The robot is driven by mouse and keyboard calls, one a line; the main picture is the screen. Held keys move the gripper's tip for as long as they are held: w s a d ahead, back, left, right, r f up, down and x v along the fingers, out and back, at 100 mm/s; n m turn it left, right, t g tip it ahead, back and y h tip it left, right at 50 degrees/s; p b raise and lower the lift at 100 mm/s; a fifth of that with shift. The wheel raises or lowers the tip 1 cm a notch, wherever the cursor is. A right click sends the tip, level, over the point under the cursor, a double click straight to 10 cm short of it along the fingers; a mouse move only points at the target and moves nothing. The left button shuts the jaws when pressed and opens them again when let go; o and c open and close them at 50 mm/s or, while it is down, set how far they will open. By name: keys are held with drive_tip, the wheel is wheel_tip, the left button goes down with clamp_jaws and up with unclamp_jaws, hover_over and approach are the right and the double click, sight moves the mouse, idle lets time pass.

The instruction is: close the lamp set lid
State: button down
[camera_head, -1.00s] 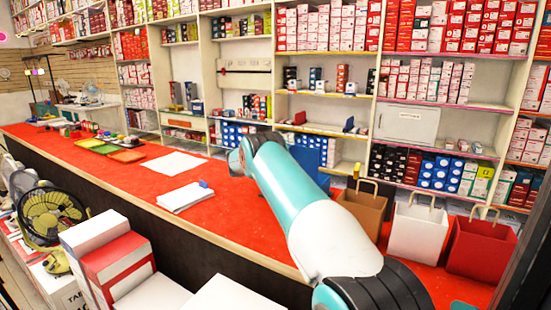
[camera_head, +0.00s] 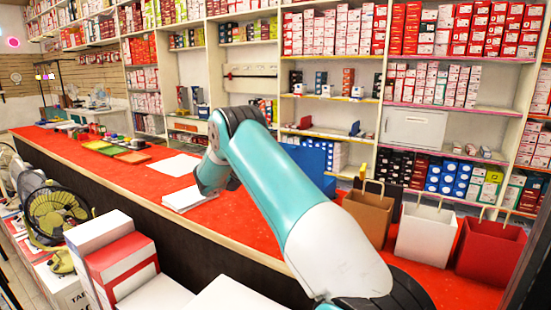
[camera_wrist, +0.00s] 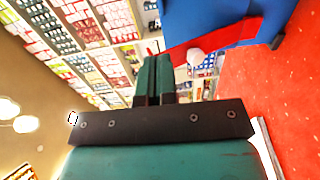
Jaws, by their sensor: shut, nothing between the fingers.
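A blue, box-like thing (camera_head: 312,160), likely the lamp set, stands on the red counter behind my arm in the head view, partly hidden. In the wrist view its large blue face (camera_wrist: 210,18) fills the top, with a red strip (camera_wrist: 225,40) and a small white knob-like piece (camera_wrist: 194,57) beside it. I cannot tell which part is the lid or how far it is open. My gripper (camera_wrist: 154,62) is shut and empty, its fingertips close to the red strip; contact is unclear. In the head view my fingers are hidden behind my arm.
White papers (camera_head: 187,199) lie on the red counter (camera_head: 225,210) near my wrist. Brown (camera_head: 368,212), white (camera_head: 425,235) and red (camera_head: 489,250) bags stand at the right. Stocked shelves line the back. A fan (camera_head: 55,215) and boxes (camera_head: 120,262) stand in front at left.

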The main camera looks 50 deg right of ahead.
sight(292, 147)
drive_tip(key=d+p, duration=0.1)
drive_tip(key=d, duration=0.3)
drive_tip(key=d+p, duration=0.2)
drive_tip(key=d, duration=0.3)
drive_tip(key=w+d+p, duration=0.1)
drive_tip(key=d, duration=0.4)
drive_tip(key=shift+f+p, duration=0.1)
drive_tip(key=shift+p, duration=0.2)
